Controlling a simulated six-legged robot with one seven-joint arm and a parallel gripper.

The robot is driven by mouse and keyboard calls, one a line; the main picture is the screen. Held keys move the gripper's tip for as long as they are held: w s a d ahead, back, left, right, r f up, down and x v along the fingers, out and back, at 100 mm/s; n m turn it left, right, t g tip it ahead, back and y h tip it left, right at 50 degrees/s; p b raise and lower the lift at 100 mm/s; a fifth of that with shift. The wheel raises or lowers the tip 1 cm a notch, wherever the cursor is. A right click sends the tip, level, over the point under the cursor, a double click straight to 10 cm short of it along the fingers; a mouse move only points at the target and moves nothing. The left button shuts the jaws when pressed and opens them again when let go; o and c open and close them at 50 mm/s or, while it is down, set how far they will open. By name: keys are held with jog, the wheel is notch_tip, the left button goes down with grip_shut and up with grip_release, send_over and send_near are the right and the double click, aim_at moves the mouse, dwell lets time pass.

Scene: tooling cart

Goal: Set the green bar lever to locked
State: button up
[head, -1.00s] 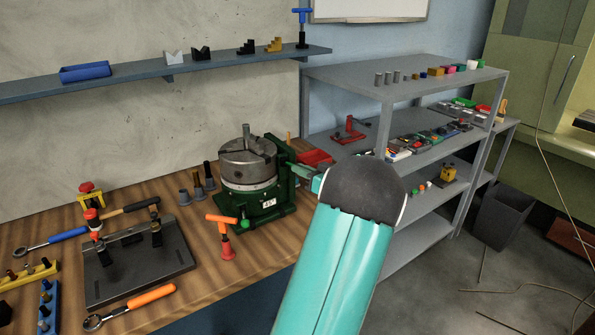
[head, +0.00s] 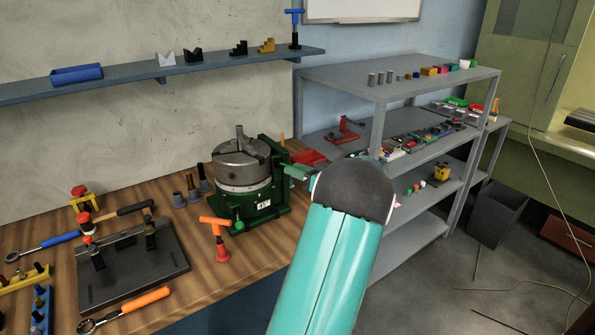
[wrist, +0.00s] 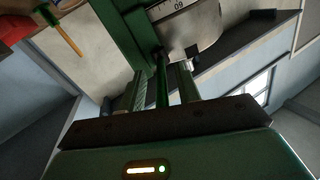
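The rotary table has a grey round chuck (head: 240,163) on a green base and upright (head: 268,178) on the bench. In the wrist view, the green bar lever (wrist: 162,88) runs between my two gripper fingers, below the graduated dial (wrist: 186,25). My gripper (wrist: 163,75) is open, with a finger on each side of the bar and a visible gap on both sides. In the head view, my teal arm reaches to the right side of the green upright, and its rounded dark link hides most of the gripper. A short green piece shows there; I cannot tell whether it is lever or finger.
An orange-handled clamp (head: 216,235) stands just in front of the rotary table. Dark and grey pegs (head: 191,187) stand on its left. A black fixture plate (head: 135,275) lies further left. A grey shelf unit (head: 410,80) with small parts stands behind and right of my arm.

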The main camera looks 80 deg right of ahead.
jog(key=shift+s, duration=0.1)
jog(key=v, duration=1.3)
jog(key=shift+s+a, duration=0.2)
jog(key=shift+s, duration=0.1)
jog(key=shift+r, duration=0.1)
jog(key=shift+w, duration=0.1)
